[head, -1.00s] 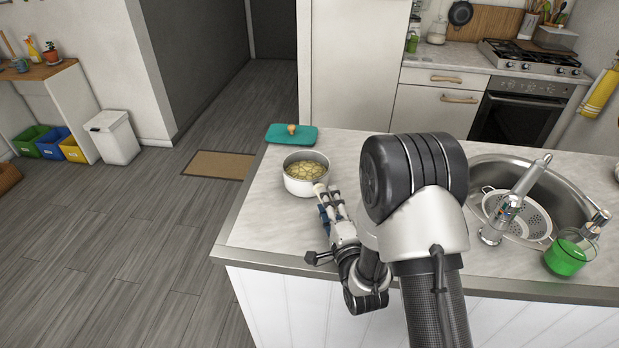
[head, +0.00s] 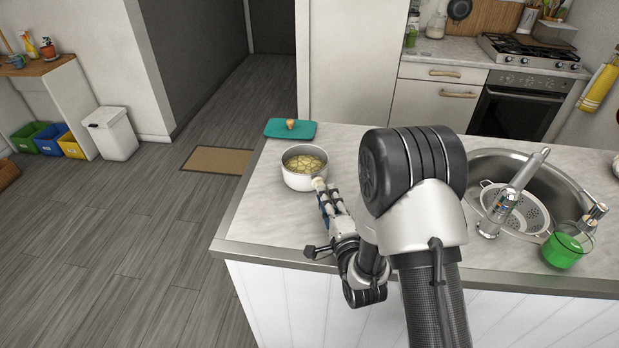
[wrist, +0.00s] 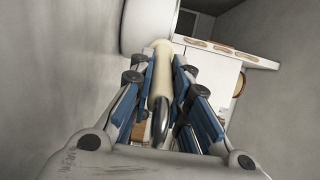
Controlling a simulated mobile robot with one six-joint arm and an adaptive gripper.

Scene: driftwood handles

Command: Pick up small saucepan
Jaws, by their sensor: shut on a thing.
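The small saucepan (head: 303,179) is white and holds sliced pale yellow food. It is at the left part of the counter, in front of a teal board. Its pale handle points toward my arm. My gripper (head: 326,198) is shut on the handle, beside the pan's near right side. In the wrist view the cream handle (wrist: 160,75), with a metal loop at its end, lies between the blue-padded fingers of my gripper (wrist: 165,85). The white pan wall (wrist: 148,25) shows at the top. I cannot tell whether the pan is clear of the counter.
The teal board (head: 290,130) with a wooden knob lies behind the pan. A sink (head: 480,165) with a colander (head: 518,212) and tap is at the right, with a green-filled glass (head: 565,250) near it. The counter left of the pan is narrow, ending at an edge.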

